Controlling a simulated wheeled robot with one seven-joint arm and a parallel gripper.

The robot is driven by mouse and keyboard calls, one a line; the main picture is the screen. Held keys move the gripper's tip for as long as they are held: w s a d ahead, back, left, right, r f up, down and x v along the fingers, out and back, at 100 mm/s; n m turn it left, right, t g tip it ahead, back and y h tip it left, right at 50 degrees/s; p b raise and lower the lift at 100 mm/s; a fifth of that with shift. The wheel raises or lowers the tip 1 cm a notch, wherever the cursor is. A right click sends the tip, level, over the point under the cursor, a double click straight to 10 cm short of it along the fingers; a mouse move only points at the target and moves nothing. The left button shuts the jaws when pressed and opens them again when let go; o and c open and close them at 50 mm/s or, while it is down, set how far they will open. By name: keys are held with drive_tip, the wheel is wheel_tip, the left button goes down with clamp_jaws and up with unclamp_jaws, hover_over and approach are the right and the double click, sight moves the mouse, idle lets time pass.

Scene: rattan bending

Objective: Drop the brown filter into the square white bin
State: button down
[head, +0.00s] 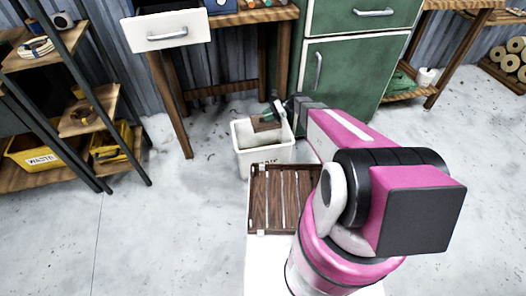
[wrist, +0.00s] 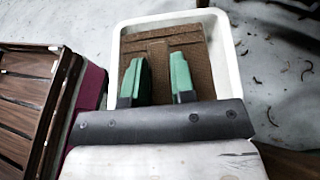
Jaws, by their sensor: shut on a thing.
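The brown filter (wrist: 190,42) is a flat, rectangular panel with a ribbed brown face. My gripper (wrist: 160,78) has green fingertips and is shut on the filter. In the wrist view the filter lies within the outline of the square white bin (wrist: 229,62), whose rim shows around it. In the head view the bin (head: 262,160) stands on the floor, and the filter (head: 265,124) is at its mouth, on the right side. My gripper (head: 274,111) is there too, over the bin's far right part. How deep the filter sits in the bin is hard to tell.
A dark slatted wooden crate (head: 259,200) sits in front of the bin, near my arm. A wooden table with an open white drawer (head: 168,32) and a green cabinet (head: 338,85) stand behind. A shelf with a yellow bin (head: 38,150) is at left. The floor between is clear.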

drive_tip(key=shift+a+f, duration=0.15)
drive_tip(key=shift+f, duration=3.15)
drive_tip(key=c, duration=0.9)
unclamp_jaws()
drive_tip(key=v, duration=1)
drive_tip(key=shift+w+d+r, duration=0.15)
drive_tip(key=shift+w+d, duration=0.05)
drive_tip(key=shift+d, duration=0.15)
